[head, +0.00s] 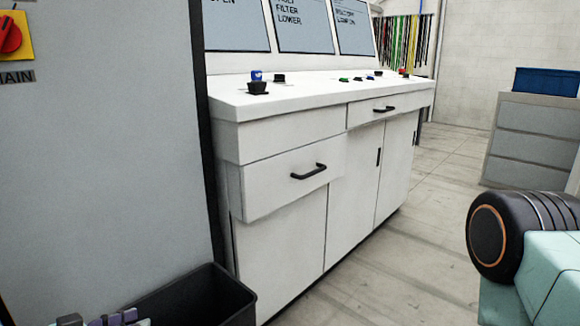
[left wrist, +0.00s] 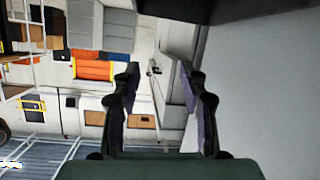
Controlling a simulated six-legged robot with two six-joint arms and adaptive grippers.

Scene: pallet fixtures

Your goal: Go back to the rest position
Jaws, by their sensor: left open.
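My left gripper (left wrist: 157,73) is open in the left wrist view, with its two dark fingers apart and nothing between them. In the head view only the tops of purple and grey gripper parts (head: 105,319) show at the bottom left edge, next to a dark bin. My right gripper is not in view.
A white control desk (head: 290,235) with drawers, knobs and screens stands ahead. Its near handled drawer (head: 270,190) stands slightly proud. A grey cabinet (head: 100,150) is close on the left, with a dark open bin (head: 205,300) below. Floor (head: 415,250) is clear right of the desk.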

